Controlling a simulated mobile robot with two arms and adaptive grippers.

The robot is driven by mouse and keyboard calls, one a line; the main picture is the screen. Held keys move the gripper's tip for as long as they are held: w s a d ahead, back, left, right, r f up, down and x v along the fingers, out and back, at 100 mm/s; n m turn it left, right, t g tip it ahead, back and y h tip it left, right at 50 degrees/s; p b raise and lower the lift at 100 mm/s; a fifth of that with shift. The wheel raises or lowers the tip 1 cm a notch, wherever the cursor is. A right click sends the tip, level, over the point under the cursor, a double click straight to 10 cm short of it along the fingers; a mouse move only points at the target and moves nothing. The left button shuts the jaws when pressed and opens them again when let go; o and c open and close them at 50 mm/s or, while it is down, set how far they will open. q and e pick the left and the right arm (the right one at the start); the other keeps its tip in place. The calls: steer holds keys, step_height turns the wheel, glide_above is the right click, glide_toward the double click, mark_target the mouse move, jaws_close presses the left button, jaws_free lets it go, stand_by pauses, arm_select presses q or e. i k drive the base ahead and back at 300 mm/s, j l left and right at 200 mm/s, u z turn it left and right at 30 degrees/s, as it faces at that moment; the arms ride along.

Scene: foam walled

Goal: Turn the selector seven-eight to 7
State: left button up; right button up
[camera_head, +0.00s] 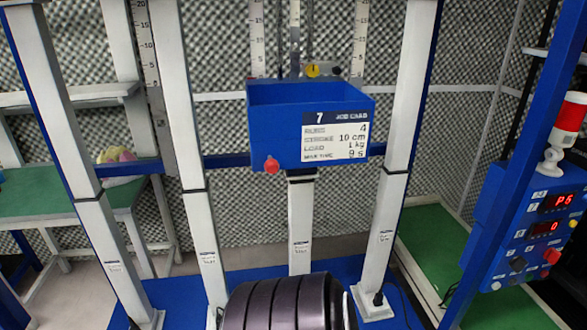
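A blue control panel (533,230) stands at the right edge, with two red displays reading P6 and 0. A black round knob (518,263) sits low on its face, left of a red button (552,256). The panel's small labels are too blurred to read, so I cannot tell which control is the selector seven-eight or where it points. A yellow round part with a dark mark (312,71) shows above the blue box in the middle. Neither of my grippers is in view.
A blue box (264,120) carries a card (335,138) headed 7 and a red knob (272,166). White posts stand around it. A dark ribbed cylinder (275,305) is at bottom centre. A red lamp (568,118) tops the panel. A green-topped bench (60,203) stands left.

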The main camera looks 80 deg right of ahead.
mark_target(519, 263)
steer(key=z, duration=4.25)
steer(key=i, duration=0.85)
steer(key=l+z, duration=0.05)
